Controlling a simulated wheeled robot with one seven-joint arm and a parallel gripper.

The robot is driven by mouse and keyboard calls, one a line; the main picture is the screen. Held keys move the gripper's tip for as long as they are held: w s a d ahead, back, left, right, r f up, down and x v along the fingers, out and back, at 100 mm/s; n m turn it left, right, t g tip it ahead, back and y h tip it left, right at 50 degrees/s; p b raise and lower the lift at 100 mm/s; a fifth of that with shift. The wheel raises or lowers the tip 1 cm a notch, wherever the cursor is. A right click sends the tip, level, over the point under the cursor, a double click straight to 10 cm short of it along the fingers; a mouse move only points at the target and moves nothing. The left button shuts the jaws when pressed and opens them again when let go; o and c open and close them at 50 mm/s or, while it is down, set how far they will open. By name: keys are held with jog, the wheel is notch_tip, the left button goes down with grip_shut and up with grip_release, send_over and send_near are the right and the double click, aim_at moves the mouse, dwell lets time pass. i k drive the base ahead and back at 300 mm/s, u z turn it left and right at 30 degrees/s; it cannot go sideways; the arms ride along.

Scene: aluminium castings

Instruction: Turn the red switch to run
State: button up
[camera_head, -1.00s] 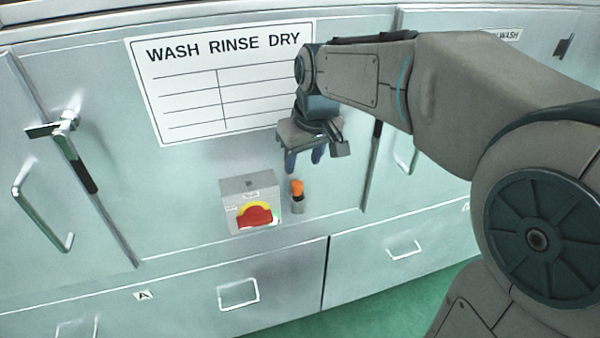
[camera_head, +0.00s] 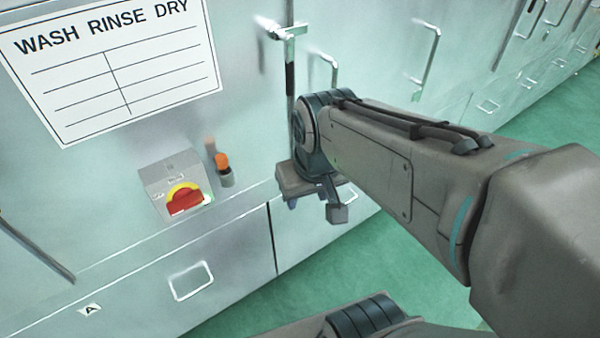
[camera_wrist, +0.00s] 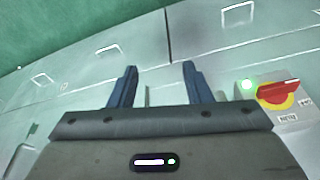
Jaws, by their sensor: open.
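The red switch (camera_head: 184,201) is a red knob on a yellow disc, on the front of a grey box (camera_head: 163,175) fixed to the cabinet. A lit green spot shows beside the knob. In the wrist view the red switch (camera_wrist: 279,91) is at the right edge, with small labels on the box that I cannot read. My gripper (camera_wrist: 158,72) is open and empty, its two dark blue fingers apart, to the left of the switch box there. In the head view my gripper (camera_head: 306,200) is to the right of the box, not touching it.
An orange-topped item (camera_head: 222,162) in a small grey holder is beside the box, between it and my gripper. A WASH RINSE DRY chart (camera_head: 110,75) is above. A drawer handle (camera_head: 190,281) and a door latch (camera_head: 281,30) stick out. Green floor (camera_head: 350,255) is clear at right.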

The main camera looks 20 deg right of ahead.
aim_at(185, 198)
jog(key=u, duration=0.8)
jog(key=k, duration=0.8)
jog(key=z, duration=0.75)
jog(key=i, duration=0.5)
jog(key=u, duration=0.05)
